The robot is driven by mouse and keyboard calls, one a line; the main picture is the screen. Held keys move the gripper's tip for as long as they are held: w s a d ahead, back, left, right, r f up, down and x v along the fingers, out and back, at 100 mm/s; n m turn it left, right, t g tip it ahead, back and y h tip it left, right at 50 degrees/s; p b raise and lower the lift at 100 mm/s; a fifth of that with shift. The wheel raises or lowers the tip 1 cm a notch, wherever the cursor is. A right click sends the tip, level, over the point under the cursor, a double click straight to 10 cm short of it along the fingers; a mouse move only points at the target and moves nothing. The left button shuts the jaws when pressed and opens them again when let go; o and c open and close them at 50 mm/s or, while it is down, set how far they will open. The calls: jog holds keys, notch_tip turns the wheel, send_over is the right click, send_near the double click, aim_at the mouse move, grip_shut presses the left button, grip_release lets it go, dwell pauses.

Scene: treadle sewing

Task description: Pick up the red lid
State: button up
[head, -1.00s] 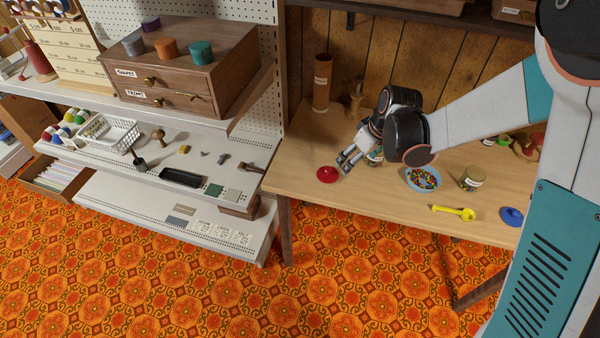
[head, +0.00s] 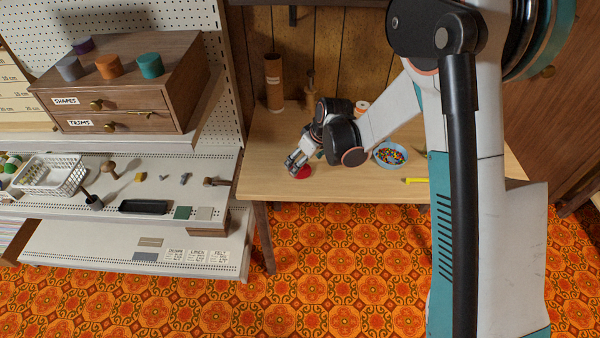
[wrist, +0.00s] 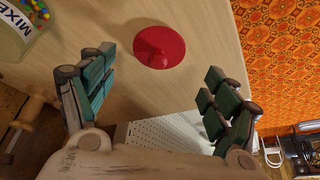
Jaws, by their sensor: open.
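The red lid (wrist: 160,46) lies flat on the wooden table (head: 255,180), a round disc with a knob in its middle. In the head view the red lid (head: 303,173) shows partly, with my gripper (head: 292,166) over it and hiding some of it. In the wrist view my gripper (wrist: 160,95) is open and empty. Its two green-padded fingers stand wide apart, with the lid ahead of them and between their lines. The fingers do not visibly touch the lid.
A bowl of colourful beads (head: 390,155) sits right of my gripper. A jar labelled MIXED (wrist: 22,28) shows in the wrist view. A brown cylinder (head: 274,82) stands at the table's back. A shelf unit (head: 130,190) stands to the left. The table's front edge is close to the lid.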

jog(key=shift+w+b+x, duration=0.2)
jog(key=shift+b+x, duration=1.15)
jog(key=shift+x, duration=1.35)
jog(key=shift+r, duration=0.15)
jog(key=c, duration=0.8)
